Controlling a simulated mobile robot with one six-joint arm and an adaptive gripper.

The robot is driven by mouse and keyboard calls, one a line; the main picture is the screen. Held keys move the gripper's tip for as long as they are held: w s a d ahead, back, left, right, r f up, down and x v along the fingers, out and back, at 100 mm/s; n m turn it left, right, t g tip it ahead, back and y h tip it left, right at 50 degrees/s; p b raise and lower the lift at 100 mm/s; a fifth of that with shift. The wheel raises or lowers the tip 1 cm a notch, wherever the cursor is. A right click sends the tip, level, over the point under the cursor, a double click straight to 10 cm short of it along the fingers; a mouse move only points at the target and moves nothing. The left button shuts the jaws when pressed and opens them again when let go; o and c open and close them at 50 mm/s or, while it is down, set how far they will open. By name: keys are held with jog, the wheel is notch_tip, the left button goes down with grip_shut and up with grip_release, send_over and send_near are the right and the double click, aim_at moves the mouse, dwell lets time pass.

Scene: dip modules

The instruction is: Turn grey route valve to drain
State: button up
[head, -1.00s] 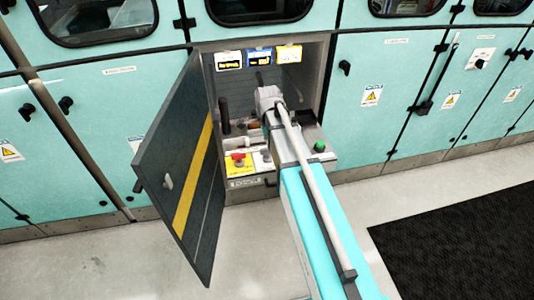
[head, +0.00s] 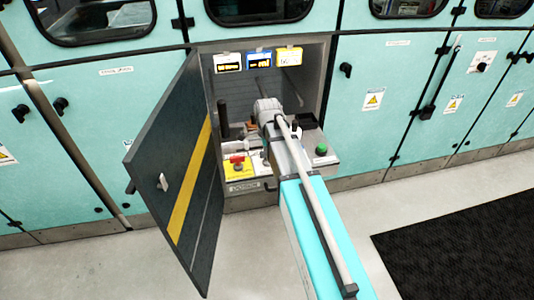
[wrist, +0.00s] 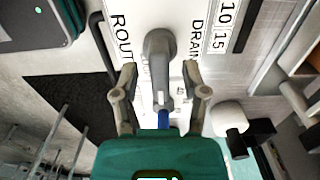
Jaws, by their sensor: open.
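The grey route valve (wrist: 158,50) shows in the wrist view, with a round head and a handle pointing toward my gripper. It sits on a white plate (wrist: 183,14) with partly visible lettering, "ROUT" on the left and "DRAIN" on the right. My gripper (wrist: 159,73) is open, with one finger on each side of the valve handle. Whether either finger touches it I cannot tell. A blue piece lies at the near end of the handle, close to the gripper's body. In the head view my arm reaches into the open cabinet and hides the valve and the fingers.
The cabinet's dark door (head: 180,180) with a yellow stripe stands open on the left. A red knob (head: 237,159) on a yellow plate and a green button (head: 321,149) flank my arm. Three small displays (head: 258,57) hang at the back. A black mat (head: 460,240) lies right.

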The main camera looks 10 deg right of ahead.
grip_shut()
jog(key=shift+n, duration=0.4)
jog(key=n, duration=0.7)
jog(key=shift+n, duration=0.4)
jog(key=n, duration=0.4)
jog(key=shift+n, duration=0.3)
jog(key=n, duration=0.4)
jog(key=shift+n, duration=0.4)
